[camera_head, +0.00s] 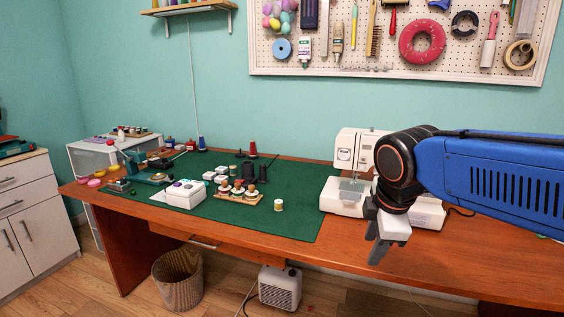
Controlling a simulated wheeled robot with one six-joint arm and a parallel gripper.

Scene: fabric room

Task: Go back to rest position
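My gripper (375,250) hangs at the end of my blue arm, at the right of the head view. It points down in front of the sewing machine and above the front part of the wooden table (480,262). Its grey fingers are seen from the side, so I cannot tell whether they are open or shut. I see no object held at its tips. My arm reaches in from the right edge, bent at a black joint.
A white sewing machine (345,195) stands behind my gripper, partly hidden by it. A green mat (290,222) carries spools, a white box (185,194) and small items. A pegboard (340,60) hangs on the wall. A basket (178,280) and a white heater (280,288) stand on the floor.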

